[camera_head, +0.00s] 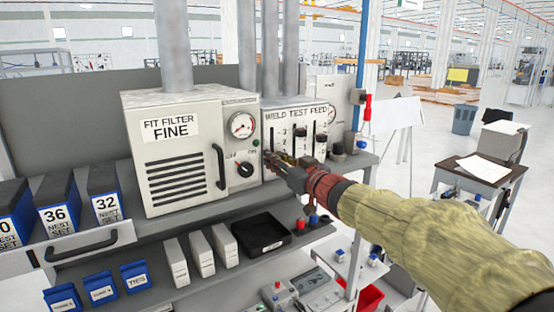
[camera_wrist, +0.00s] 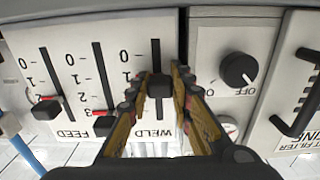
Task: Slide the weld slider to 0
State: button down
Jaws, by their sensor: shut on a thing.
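The weld slider's black knob (camera_wrist: 159,86) sits between my gripper's fingers (camera_wrist: 160,95) in the wrist view, close to the 1 mark. That view is upside down, so the 0 end of the scale is at its top and the WELD label (camera_wrist: 152,132) is below. In the head view my gripper (camera_head: 277,163) reaches the lower left of the WELD TEST FEED panel (camera_head: 298,113) and hides the weld knob. The fingers are shut on the knob.
The test slider knob (camera_wrist: 104,125) and feed slider knob (camera_wrist: 46,108) stand beside the weld slot. A rotary knob (camera_wrist: 238,70) marked OFF is on the neighbouring FIT FILTER box (camera_head: 180,150). A black tray (camera_head: 262,246) lies on the shelf below.

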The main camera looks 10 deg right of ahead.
jog(key=shift+f+b, duration=0.95)
jog(key=shift+f, duration=0.9)
jog(key=c, duration=2)
grip_release()
jog(key=shift+c, duration=0.2)
jog(key=shift+o, duration=1)
jog(key=shift+r, duration=0.1)
jog(key=v, duration=1.2)
